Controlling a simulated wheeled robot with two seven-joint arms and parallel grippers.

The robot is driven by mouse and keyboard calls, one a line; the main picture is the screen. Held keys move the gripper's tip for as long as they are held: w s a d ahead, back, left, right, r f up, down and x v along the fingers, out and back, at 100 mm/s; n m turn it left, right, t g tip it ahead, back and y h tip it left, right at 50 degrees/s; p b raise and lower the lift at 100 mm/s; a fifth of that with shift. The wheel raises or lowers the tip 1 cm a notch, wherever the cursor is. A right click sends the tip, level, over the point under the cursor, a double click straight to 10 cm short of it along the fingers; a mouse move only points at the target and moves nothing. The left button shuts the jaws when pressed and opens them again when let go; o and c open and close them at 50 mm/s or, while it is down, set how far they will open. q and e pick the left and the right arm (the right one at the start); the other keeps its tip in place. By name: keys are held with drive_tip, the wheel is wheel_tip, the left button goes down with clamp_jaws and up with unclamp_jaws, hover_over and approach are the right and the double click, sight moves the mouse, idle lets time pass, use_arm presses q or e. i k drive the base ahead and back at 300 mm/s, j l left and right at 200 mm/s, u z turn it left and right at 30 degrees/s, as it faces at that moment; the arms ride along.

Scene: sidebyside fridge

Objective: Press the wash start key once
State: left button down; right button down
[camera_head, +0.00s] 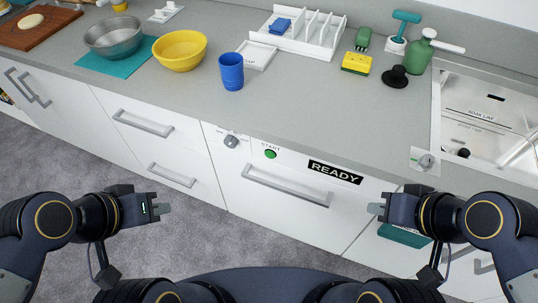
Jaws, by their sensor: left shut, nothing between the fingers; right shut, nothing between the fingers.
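The wash start key is a round green button (270,154) under a small START label on the white dishwasher front (300,210), just below the counter edge. A black READY sign (335,173) is to its right. A grey dial (231,141) is to its left. My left gripper (165,209) is shut and empty, in front of the cabinets, lower left of the key and apart from it. My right gripper (374,207) is shut and empty, lower right of the key and apart from it. Neither gripper hides the key.
A bar handle (300,192) sticks out below the key. On the counter (300,110) stand a blue cup (231,72), a yellow bowl (180,50), a metal bowl (114,36), a white rack (303,32) and a yellow sponge (356,63). A sink (480,115) is at the right.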

sight(270, 154)
drive_tip(key=k+j+u, duration=0.1)
drive_tip(key=j, duration=0.35)
drive_tip(key=k+j+u, duration=0.1)
drive_tip(key=j, duration=0.35)
drive_tip(key=k+j+u, duration=0.1)
drive_tip(key=j, duration=0.35)
drive_tip(key=k, duration=0.05)
